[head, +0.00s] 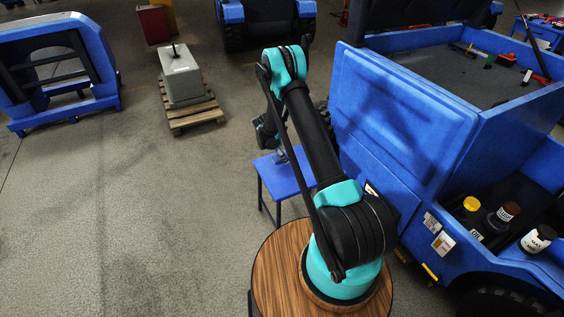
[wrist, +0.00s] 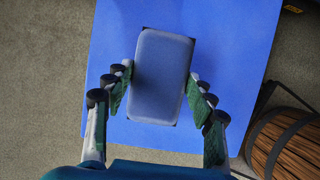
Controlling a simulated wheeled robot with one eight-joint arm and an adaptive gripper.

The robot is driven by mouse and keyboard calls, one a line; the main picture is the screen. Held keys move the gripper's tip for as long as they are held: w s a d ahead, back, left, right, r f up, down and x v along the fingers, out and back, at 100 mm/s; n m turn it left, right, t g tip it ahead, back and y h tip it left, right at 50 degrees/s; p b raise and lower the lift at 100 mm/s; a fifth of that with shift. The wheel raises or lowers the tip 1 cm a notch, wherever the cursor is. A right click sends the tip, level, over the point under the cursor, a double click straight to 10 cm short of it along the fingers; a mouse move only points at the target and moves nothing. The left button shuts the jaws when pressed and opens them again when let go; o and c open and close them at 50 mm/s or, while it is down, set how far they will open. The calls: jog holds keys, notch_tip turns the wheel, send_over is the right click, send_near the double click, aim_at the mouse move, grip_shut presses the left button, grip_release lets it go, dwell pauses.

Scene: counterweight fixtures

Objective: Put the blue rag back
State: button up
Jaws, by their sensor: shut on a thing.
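The blue rag (wrist: 162,75) shows in the wrist view as a grey-blue, rounded block with dark corners showing at its ends. My gripper (wrist: 162,90) is shut on it, one finger along each long side. Below it is the blue top of a small table (wrist: 240,50), which also shows in the head view (head: 298,178). In the head view my gripper (head: 281,155) is at the far side of this table, partly hidden by my arm. I cannot tell whether the rag touches the tabletop.
A large blue vehicle (head: 400,110) stands close on the right, with several bottles, one a white bottle (head: 537,239), on its side ledge. A grey counterweight block (head: 180,76) sits on a wooden pallet (head: 194,114). A blue frame (head: 60,65) stands far left. The left floor is clear.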

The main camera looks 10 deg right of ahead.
jog(key=shift+f, duration=1.75)
jog(key=o, duration=1.2)
jog(key=shift+f, duration=0.1)
